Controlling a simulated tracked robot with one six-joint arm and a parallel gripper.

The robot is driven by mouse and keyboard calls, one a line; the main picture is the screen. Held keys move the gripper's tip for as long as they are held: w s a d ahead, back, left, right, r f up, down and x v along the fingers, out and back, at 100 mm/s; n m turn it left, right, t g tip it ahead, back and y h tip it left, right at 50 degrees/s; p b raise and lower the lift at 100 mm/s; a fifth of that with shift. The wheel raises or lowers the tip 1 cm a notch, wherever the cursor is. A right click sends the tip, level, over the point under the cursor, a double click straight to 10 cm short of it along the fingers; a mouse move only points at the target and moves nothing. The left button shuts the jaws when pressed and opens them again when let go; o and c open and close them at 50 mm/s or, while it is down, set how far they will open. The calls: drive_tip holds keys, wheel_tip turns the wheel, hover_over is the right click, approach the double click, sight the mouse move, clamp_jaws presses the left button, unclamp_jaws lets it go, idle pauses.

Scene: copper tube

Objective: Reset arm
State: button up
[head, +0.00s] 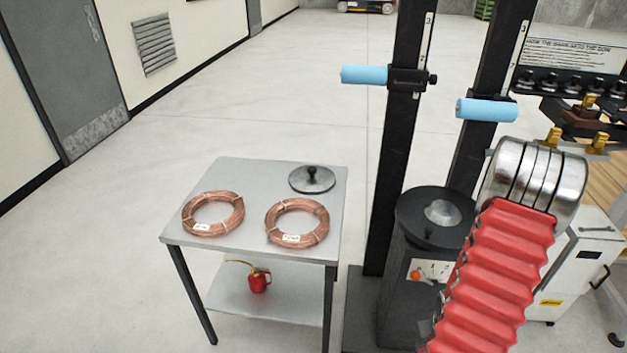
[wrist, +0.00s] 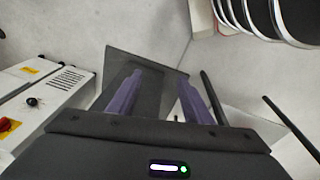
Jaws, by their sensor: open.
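My gripper (wrist: 158,92) shows in the wrist view with its two purple fingers spread apart and nothing held between them. Beyond the fingers is a dark flat panel; I cannot tell what it belongs to. In the head view, a red ribbed sleeve and banded metal section at the right look like part of my arm; my gripper cannot be made out there. Two copper tube coils (head: 213,231) (head: 319,223) with white tags lie flat, side by side, on a grey metal table (head: 240,173), apart from my arm.
A round grey disc with a black knob (head: 312,179) lies behind the coils. A red can (head: 258,281) stands on the lower shelf. Black posts carry blue rollers (head: 364,75) (head: 486,110) beside a dark drum machine (head: 421,225). A white cabinet (head: 582,262) stands right. Floor left is clear.

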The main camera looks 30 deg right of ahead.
drive_tip(key=w+a+r+g, duration=0.1)
drive_tip(key=w+a+r, duration=0.2)
drive_tip(key=a+r, duration=0.6)
drive_tip(key=w+a+r, duration=0.3)
drive_tip(key=a+r, duration=0.1)
drive_tip(key=r, duration=0.9)
drive_tip(key=w+a+r+n+t+y, duration=0.1)
drive_tip(key=a+r+n+t, duration=0.3)
drive_tip(key=a+r, duration=1.6)
drive_tip(key=shift+a+r+n+t, duration=0.4)
drive_tip(key=shift+a+t, duration=0.4)
drive_tip(key=shift+a, duration=0.4)
drive_tip(key=shift+w+f, duration=0.1)
drive_tip(key=shift+c, duration=1.4)
drive_tip(key=shift+d, duration=0.15)
drive_tip(key=shift+c, duration=0.4)
